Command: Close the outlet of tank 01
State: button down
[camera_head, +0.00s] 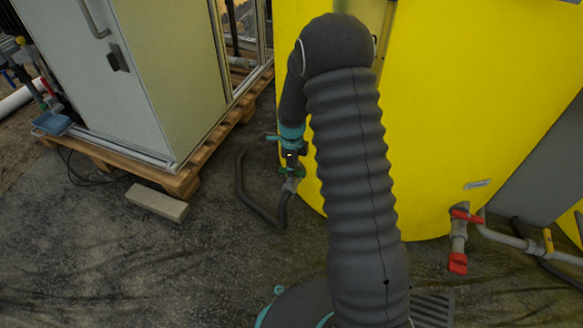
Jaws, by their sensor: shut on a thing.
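The large yellow tank (440,120) fills the middle and right of the view; the small label (477,184) on it is too small to read. Low on its left side is an outlet fitting (290,186) with a black hose (243,185) running from it. My gripper (289,168) points down at this fitting, shut on what seems to be its green valve handle (284,170). My wrist and fingers hide most of the handle, so its angle cannot be told. A second outlet at the lower right has a red handle (466,216) and a red-ended downward stub (457,263).
A pale cabinet (130,80) stands on a wooden pallet (185,180) at the left. A loose block (157,202) lies on the ground. A grey pipe (505,238) with a yellow-handled valve (547,240) runs right. The dark ground at lower left is mostly clear.

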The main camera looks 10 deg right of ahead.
jog(key=shift+w+a+m, duration=0.1)
jog(key=shift+w+m, duration=0.1)
jog(key=shift+m, duration=0.4)
jog(key=shift+r, duration=0.1)
jog(key=c, duration=1.2)
grip_release()
jog(key=shift+o, duration=0.6)
jog(key=shift+s, duration=0.1)
notch_tip(320, 180, up, 12)
